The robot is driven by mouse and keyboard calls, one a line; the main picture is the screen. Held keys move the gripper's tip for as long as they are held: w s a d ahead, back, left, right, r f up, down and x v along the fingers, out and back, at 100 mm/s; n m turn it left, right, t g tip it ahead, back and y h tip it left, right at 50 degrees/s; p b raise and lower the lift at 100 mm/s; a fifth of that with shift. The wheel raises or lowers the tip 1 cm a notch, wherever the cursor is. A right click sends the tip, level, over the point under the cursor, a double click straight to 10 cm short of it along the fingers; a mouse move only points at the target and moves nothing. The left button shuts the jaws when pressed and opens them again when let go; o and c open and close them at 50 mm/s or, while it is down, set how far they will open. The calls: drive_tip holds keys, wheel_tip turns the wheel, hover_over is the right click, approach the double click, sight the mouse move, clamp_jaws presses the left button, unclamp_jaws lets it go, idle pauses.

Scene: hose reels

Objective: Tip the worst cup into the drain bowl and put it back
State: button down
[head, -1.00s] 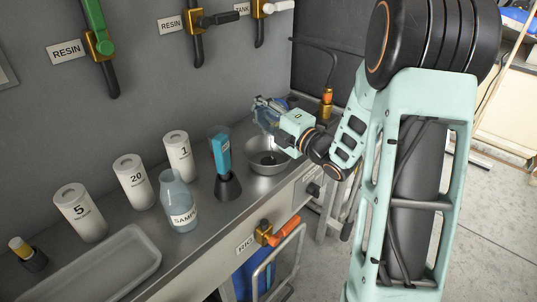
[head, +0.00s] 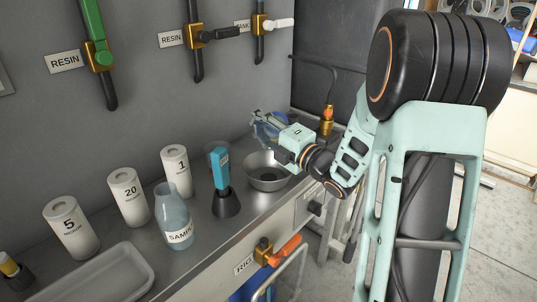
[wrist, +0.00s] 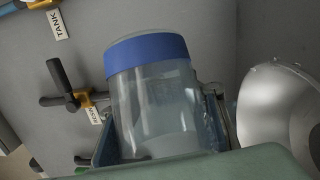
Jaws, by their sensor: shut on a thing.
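My gripper (head: 266,124) is shut on a clear cup (wrist: 155,105) with a blue band at its rim. In the wrist view the cup fills the middle, between the fingers. Its long axis looks well tilted, roughly on its side; any liquid in it is hard to make out. In the head view the cup is small and mostly merges with the fingers. The metal drain bowl (head: 266,172) stands on the counter just below my gripper, apart from it. The bowl also shows at the right of the wrist view (wrist: 280,115).
White cylinders marked 5 (head: 72,229), 20 (head: 129,197) and 1 (head: 176,172) line the wall. A sample bottle (head: 173,215), a blue meter (head: 220,168) in a black stand and a pale tray (head: 85,280) share the counter (head: 225,235). Valves hang on the wall.

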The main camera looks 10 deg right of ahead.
drive_tip(key=shift+w+d+f+m+g+p, duration=0.1)
drive_tip(key=shift+w+f+m+g+p, duration=0.15)
drive_tip(key=shift+m+p, duration=0.7)
drive_tip(key=p, duration=0.2)
drive_tip(key=shift+r+p, duration=0.1)
drive_tip(key=shift+p, duration=0.25)
drive_tip(key=p, duration=0.2)
drive_tip(key=m+g+p, duration=0.1)
drive_tip(key=p, duration=0.1)
drive_tip(key=shift+w+d+f+h, duration=0.15)
drive_tip(key=shift+f+h, duration=0.15)
drive_tip(key=shift+h, duration=0.1)
